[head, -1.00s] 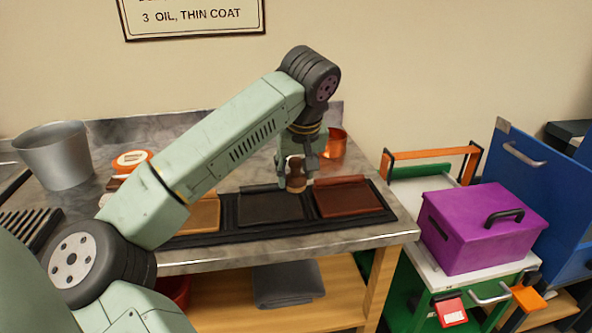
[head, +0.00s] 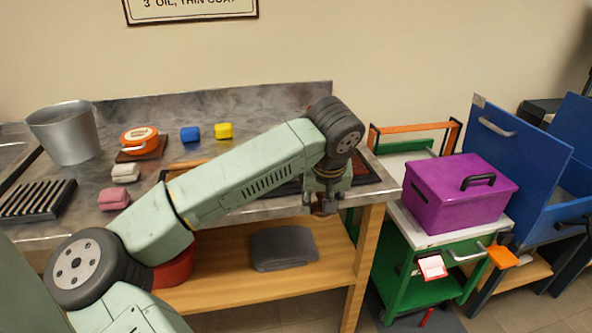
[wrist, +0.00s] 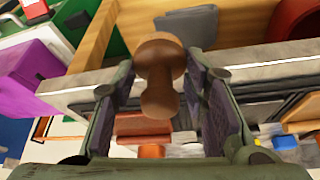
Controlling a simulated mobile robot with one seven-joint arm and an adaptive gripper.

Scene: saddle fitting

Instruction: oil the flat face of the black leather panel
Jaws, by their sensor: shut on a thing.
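My gripper (head: 326,202) hangs just in front of the bench's front edge, below the level of the top. It is shut on a brown, round-ended wooden tool (wrist: 160,72), which fills the space between the fingers in the wrist view. The black leather panel (head: 288,187) is mostly hidden by my arm in the head view; only a dark strip shows below the arm, and I cannot split it from the black tray there. The red-brown panel (head: 364,172) lies to its right, partly covered by my wrist. The tool is apart from the panels.
A folded grey cloth (head: 284,248) lies on the lower shelf. A purple box (head: 460,195) stands right.

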